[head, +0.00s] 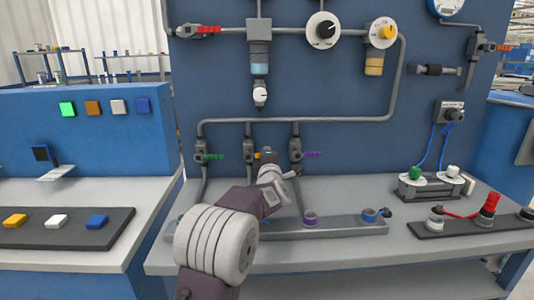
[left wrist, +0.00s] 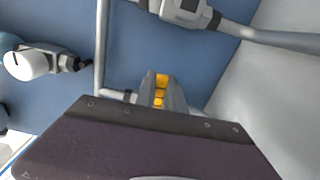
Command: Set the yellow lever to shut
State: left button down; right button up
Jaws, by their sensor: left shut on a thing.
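The yellow lever (left wrist: 161,79) shows in the left wrist view as a yellow strip between the fingers of my left gripper (left wrist: 161,98). My left gripper is shut on it. In the head view my left arm reaches up from the bottom to the middle valve (head: 266,154), in the row of three under the horizontal pipe. There the arm and gripper hide most of the lever, so I cannot tell its angle. My right gripper is in neither view.
A valve with a green lever (head: 215,156) is left of the middle valve, and one with a purple lever (head: 313,155) is close on its right. Pipes (head: 300,119) run above on the blue panel. A grey rail (head: 340,226) lies on the bench below.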

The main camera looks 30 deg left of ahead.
pick_arm(q)
jog(key=shift+f+m, duration=0.25)
jog(key=shift+m, duration=0.15)
jog(key=c, duration=1.4)
grip_release()
jog(key=shift+c, duration=0.2)
jog(key=shift+r, duration=0.1)
jog(key=v, duration=0.9)
jog(key=shift+p, duration=0.4)
